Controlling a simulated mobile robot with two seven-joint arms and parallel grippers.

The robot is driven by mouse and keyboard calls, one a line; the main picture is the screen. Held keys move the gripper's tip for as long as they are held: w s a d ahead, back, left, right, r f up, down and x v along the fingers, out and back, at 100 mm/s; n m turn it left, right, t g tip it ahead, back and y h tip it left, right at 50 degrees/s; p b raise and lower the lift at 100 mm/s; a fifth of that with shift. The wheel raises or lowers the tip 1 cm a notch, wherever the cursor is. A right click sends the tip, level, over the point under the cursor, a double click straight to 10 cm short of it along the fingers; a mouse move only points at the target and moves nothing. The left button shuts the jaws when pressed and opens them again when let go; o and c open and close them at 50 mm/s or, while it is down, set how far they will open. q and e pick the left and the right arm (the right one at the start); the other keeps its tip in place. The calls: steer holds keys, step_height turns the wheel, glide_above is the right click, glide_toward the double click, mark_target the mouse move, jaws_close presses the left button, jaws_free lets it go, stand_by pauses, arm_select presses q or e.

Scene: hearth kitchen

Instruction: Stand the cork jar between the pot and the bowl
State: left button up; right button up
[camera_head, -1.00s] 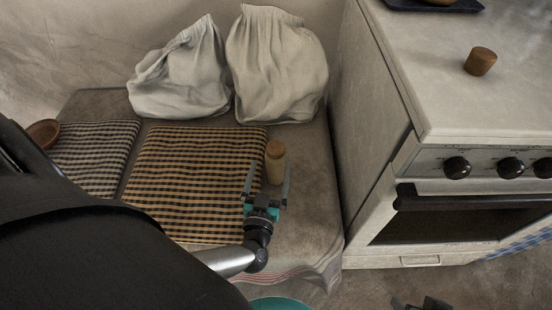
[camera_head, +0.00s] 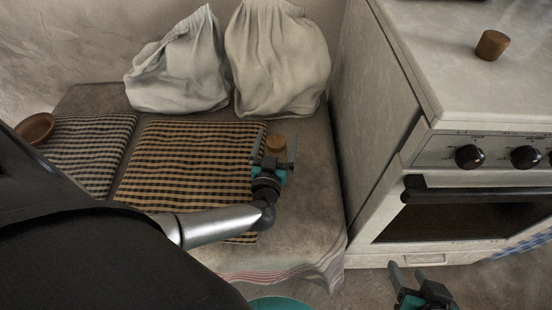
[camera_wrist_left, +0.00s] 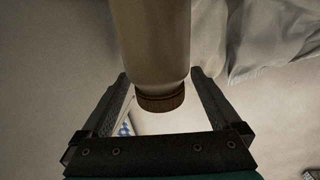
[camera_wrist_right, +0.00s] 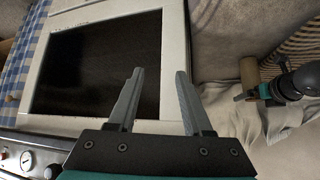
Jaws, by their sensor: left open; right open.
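The cork jar (camera_head: 275,144) stands upright on the bench, beside the right edge of the checked cushion. My left gripper (camera_head: 274,154) is open, with its fingers on either side of the jar. In the left wrist view the jar (camera_wrist_left: 154,45) and its brown cork reach between the open fingers; I cannot tell if they touch. The jar (camera_wrist_right: 248,72) also shows in the right wrist view. A brown bowl (camera_head: 36,128) sits at the far left, partly behind my arm. I see no pot. My right gripper (camera_head: 407,269) is open and empty, low in front of the stove.
Two pale cloth sacks (camera_head: 277,60) lean on the wall behind the jar. The stove (camera_head: 470,200) stands to the right, with a small wooden cylinder (camera_head: 491,45) on its top. The bench (camera_head: 310,200) is bare right of the jar.

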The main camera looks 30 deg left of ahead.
arm_select(q)
steer(key=shift+b+x, duration=0.4)
steer(key=shift+x, duration=0.45)
steer(key=shift+w+a, duration=0.15)
arm_select(e)
steer(key=shift+w+a+r+t+y, duration=0.1)
steer(key=shift+w+a+t+y, duration=0.3)
steer(key=shift+a, duration=0.2)
steer(key=shift+w+a+t+y, duration=0.2)
steer(key=shift+w+a+t, duration=0.05)
steer(key=shift+a+t, duration=0.3)
arm_select(q)
jaws_close()
